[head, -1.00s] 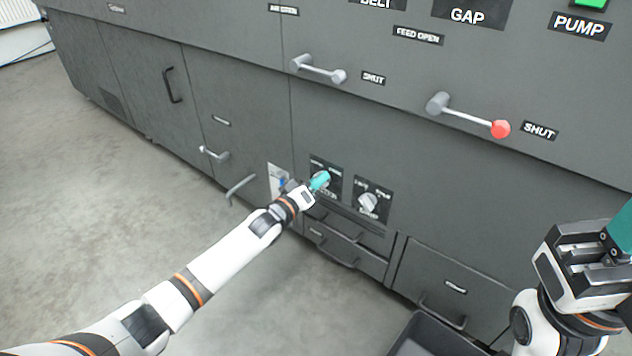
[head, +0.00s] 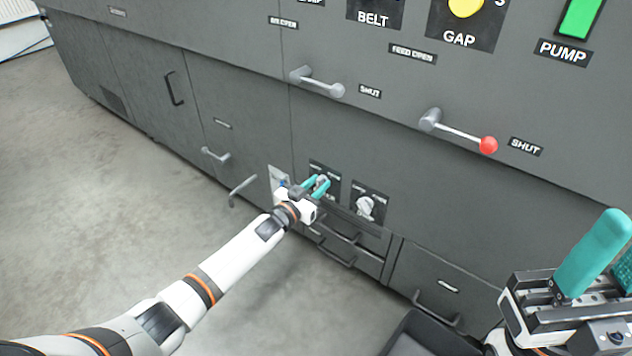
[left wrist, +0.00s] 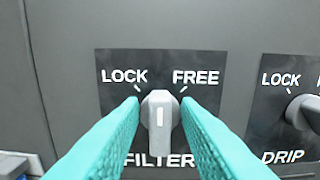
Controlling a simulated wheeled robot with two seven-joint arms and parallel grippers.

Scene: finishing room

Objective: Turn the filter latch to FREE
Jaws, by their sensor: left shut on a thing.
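My left gripper (left wrist: 160,125) is shut on this knob, one teal finger on each side. In the head view the left gripper (head: 316,187) reaches the low plate on the machine front and hides most of the knob. My right gripper (head: 607,262) is at the lower right, empty, its teal fingers apart and partly cut off by the picture edge.
The similar DRIP knob (head: 365,207) is close to the right of the filter plate. Drawer handles (head: 335,252) stick out below. Lever handles (head: 460,133) are higher up. A dark bin (head: 420,335) stands on the floor at front. The floor at left is clear.

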